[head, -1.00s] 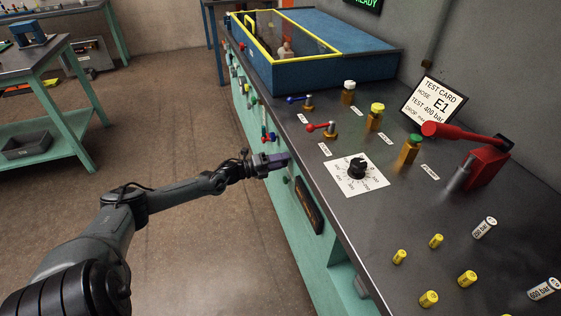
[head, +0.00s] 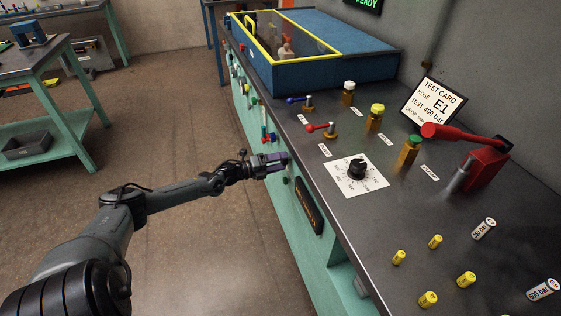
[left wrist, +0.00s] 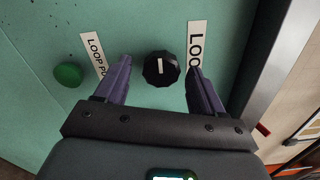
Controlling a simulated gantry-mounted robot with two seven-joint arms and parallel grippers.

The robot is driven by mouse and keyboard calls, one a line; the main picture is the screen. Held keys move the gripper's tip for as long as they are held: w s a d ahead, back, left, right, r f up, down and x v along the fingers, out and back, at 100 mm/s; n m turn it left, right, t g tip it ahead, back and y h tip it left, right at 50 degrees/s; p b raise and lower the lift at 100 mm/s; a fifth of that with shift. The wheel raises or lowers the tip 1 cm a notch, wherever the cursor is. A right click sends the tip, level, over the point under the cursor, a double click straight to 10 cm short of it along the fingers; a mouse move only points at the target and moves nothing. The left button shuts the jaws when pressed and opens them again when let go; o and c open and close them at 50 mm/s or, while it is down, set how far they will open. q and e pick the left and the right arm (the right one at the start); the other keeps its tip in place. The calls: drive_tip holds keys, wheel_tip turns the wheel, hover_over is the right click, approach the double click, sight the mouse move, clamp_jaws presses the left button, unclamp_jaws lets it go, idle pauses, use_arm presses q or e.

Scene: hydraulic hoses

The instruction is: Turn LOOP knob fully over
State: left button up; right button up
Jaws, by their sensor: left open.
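The LOOP knob (left wrist: 161,68) is a black faceted knob with a white pointer mark on the green front panel of the bench. It sits between the two open fingers of my left gripper (left wrist: 160,85) in the left wrist view. The fingers are apart, one on each side of the knob, and I cannot tell how close their tips are to the panel. The white mark stands close to upright in that picture. In the head view my left gripper (head: 277,163) is at the bench front, and the knob is hidden there. My right gripper is not in view.
A green button (left wrist: 68,74) is left of the knob, beside a partly covered LOOP label (left wrist: 96,55). Another label (left wrist: 196,45) is right of the knob. On the bench top are a dial (head: 356,172), red-handled valve (head: 320,127) and red pump lever (head: 465,135).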

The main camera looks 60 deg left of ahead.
use_arm(q)
drive_tip(key=p+v, duration=0.4)
drive_tip(key=v, duration=0.6)
